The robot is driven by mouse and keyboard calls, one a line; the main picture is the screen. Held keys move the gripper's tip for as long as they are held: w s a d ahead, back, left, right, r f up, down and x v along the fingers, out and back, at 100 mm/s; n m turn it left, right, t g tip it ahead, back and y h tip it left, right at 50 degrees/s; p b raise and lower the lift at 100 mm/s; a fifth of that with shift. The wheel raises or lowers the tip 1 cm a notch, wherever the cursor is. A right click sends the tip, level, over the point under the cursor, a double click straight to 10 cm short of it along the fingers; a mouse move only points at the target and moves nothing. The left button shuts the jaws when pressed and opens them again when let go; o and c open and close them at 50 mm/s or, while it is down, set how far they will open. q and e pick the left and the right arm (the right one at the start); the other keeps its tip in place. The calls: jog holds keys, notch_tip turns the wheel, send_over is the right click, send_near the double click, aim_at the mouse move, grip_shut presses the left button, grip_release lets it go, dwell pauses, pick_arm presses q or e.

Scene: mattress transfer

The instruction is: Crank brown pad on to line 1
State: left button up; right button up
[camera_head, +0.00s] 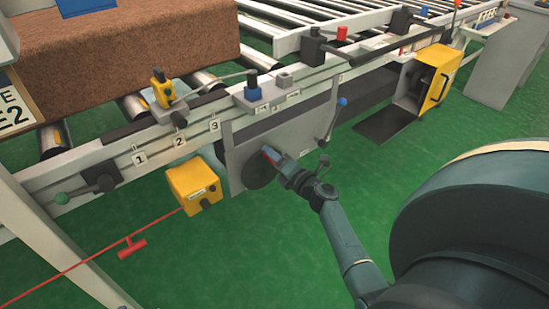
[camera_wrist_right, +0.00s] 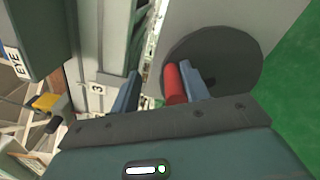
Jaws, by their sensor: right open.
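The brown pad (camera_head: 130,45) lies on the roller conveyor at the upper left. White plates marked 1 (camera_head: 140,158), 2 (camera_head: 179,140) and 3 (camera_head: 214,125) sit along the conveyor's side rail. Below the rail is a dark crank disc (camera_head: 257,172) with a red handle, which also show in the right wrist view as disc (camera_wrist_right: 235,65) and red handle (camera_wrist_right: 174,84). My right gripper (camera_head: 275,158) is at the disc. In the wrist view its fingers (camera_wrist_right: 163,85) are apart, with the handle between them, close to the right finger. My left gripper is out of view.
A yellow box (camera_head: 194,184) with a red pull cord (camera_head: 130,245) hangs under the rail. Levers and knobs (camera_head: 252,88) line the rail. An open yellow cabinet (camera_head: 437,78) stands at the upper right. Green floor is clear in front.

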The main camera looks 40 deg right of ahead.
notch_tip(320, 180, up, 7)
jog(key=p, duration=0.4)
jog(key=shift+r, duration=0.75)
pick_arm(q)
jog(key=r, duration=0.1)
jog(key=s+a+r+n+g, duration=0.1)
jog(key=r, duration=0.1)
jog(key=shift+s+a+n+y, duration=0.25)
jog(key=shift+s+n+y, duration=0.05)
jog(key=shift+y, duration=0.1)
pick_arm(e)
jog(key=shift+f, duration=0.1)
jog(key=shift+c, duration=0.4)
